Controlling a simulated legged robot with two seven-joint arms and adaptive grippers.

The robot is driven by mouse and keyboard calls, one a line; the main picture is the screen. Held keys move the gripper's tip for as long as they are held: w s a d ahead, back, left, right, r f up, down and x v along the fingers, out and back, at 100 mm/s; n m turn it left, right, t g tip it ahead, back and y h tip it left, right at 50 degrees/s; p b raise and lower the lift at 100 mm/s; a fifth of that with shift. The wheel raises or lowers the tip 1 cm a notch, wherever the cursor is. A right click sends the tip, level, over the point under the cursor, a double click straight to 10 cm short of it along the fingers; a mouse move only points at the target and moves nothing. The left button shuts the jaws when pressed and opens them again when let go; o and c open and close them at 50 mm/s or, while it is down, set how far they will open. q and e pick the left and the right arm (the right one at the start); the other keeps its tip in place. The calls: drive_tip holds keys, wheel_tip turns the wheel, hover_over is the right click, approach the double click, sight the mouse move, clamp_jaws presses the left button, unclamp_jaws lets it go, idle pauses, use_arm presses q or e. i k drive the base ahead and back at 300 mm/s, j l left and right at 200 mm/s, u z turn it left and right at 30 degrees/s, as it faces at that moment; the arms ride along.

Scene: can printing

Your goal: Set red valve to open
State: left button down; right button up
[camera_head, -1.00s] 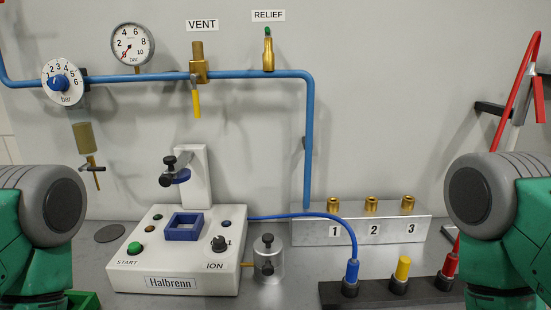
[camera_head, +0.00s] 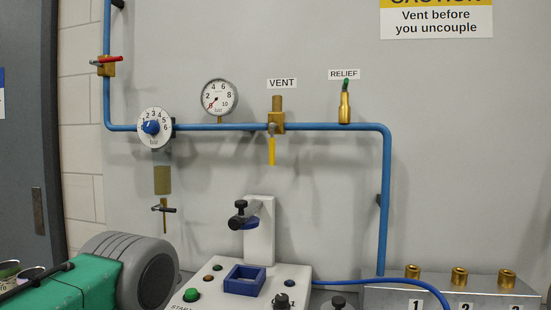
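The red valve (camera_head: 107,61) is a brass body with a red lever, high on the left vertical run of the blue pipe. Its lever lies about horizontal, across the upright pipe. Part of my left arm shows at the lower left, well below the valve. Its gripper is out of the picture, as is my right gripper.
The blue pipe (camera_head: 220,127) runs along the wall past a regulator dial (camera_head: 153,128), a gauge (camera_head: 219,97), the yellow-lever vent valve (camera_head: 272,150) and the relief valve (camera_head: 345,107). A white device (camera_head: 210,272) and numbered block (camera_head: 385,290) stand below. A dark door (camera_head: 25,150) is at left.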

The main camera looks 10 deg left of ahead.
sight(109, 61)
drive_tip(key=u, duration=1.45)
